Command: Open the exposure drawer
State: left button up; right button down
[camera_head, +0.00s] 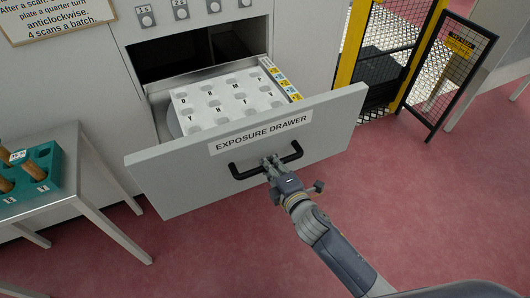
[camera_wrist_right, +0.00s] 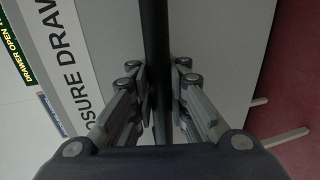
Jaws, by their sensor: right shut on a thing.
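The exposure drawer (camera_head: 180,180) is pulled out from the grey machine, with its label on the front panel. Inside it lies a white plate (camera_head: 225,98) with rows of round wells and letters. A black bar handle (camera_head: 243,172) runs across the drawer front. My right gripper (camera_head: 270,162) is shut on the handle near its middle. In the right wrist view the handle (camera_wrist_right: 155,45) passes between the two fingers (camera_wrist_right: 161,92). My left gripper is not in view.
A grey side table (camera_head: 83,165) at left holds a teal rack (camera_head: 45,185) with brown pegs. Red floor in front is clear around my right arm.

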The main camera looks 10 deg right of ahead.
jog(key=shift+s+d+r, duration=0.1)
jog(key=shift+s+d, duration=0.1)
jog(key=shift+s, duration=0.45)
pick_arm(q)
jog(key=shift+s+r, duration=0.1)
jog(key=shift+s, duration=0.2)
pick_arm(e)
jog(key=shift+w, duration=0.1)
jog(key=c, duration=1.6)
grip_release()
jog(key=shift+o, duration=0.2)
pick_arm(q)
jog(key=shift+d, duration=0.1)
pick_arm(e)
jog(key=v, duration=1.2)
